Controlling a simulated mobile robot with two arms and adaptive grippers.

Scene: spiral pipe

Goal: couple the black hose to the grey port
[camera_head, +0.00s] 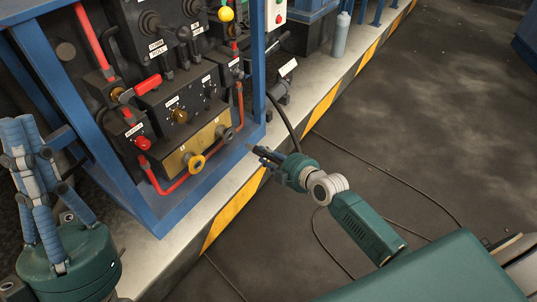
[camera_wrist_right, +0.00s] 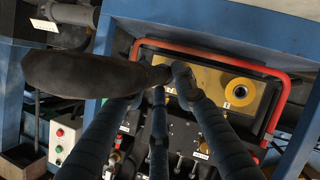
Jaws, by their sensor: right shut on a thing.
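The grey port (camera_head: 226,135) sits on the brass plate (camera_head: 205,140) low on the panel, right of a yellow-ringed port (camera_head: 196,163). The black hose (camera_head: 283,118) hangs from a fitting at the panel's right and runs down to my right gripper (camera_head: 262,153). That gripper is shut on the hose, apart from and right of the grey port. In the right wrist view the hose (camera_wrist_right: 90,74) fills the upper left, and the fingers (camera_wrist_right: 165,78) close near its end. They hide part of the brass plate. My left gripper (camera_head: 40,160) points upward at the left, empty, its fingers apart.
A blue frame (camera_head: 150,225) surrounds the panel, with red pipes (camera_head: 178,190) beside the ports. A yellow-black striped kerb (camera_head: 235,213) edges the floor. Thin cables (camera_head: 375,170) cross the floor. A grey bottle (camera_head: 341,35) stands farther back. The right floor is mostly clear.

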